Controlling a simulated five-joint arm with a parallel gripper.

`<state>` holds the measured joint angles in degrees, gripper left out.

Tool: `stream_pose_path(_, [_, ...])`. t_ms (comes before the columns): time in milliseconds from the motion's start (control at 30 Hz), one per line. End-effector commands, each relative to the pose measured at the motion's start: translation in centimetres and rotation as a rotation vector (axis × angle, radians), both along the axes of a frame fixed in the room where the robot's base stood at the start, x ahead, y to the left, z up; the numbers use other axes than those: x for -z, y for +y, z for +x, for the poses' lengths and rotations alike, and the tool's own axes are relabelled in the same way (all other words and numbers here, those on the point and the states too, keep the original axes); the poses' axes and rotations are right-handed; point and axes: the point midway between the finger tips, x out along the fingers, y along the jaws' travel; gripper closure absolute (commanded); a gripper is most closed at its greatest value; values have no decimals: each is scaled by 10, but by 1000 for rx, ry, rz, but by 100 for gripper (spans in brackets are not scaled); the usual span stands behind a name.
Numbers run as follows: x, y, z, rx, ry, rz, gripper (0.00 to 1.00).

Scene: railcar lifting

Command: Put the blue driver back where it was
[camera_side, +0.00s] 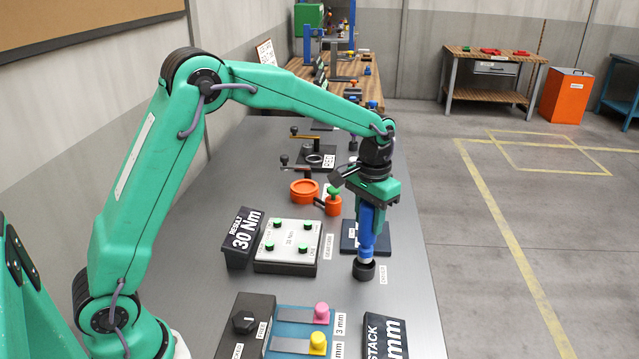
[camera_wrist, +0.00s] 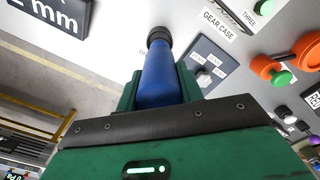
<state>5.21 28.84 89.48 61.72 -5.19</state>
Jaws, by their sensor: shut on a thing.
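The blue driver (camera_side: 367,228) is upright in my gripper (camera_side: 371,208), which is shut on its upper part. In the wrist view the blue driver (camera_wrist: 163,75) runs away between the jaws of my gripper (camera_wrist: 156,92). The driver's lower end meets a dark round cup (camera_side: 363,270) on the grey bench, beside a small white label. The dark round end also shows in the wrist view (camera_wrist: 158,39). I cannot tell whether the driver rests fully in the cup or is just above it.
A dark block (camera_side: 352,240) stands close behind the driver. A white button panel (camera_side: 288,246) and a "30 Nm" display (camera_side: 243,237) are to the left. Orange parts (camera_side: 305,191) lie behind. A "mm" display (camera_side: 385,338) is in front. The bench's right edge is near.

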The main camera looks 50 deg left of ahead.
Motion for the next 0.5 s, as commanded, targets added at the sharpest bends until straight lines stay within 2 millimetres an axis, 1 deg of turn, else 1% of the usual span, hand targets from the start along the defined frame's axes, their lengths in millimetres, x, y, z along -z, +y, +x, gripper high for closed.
stream_pose_path(133, [0, 0, 1, 0, -3, 0, 86])
stream_pose_path(233, [5, 0, 1, 0, -3, 0, 86])
stream_pose_path(500, [33, 0, 0, 0, -2, 0, 86])
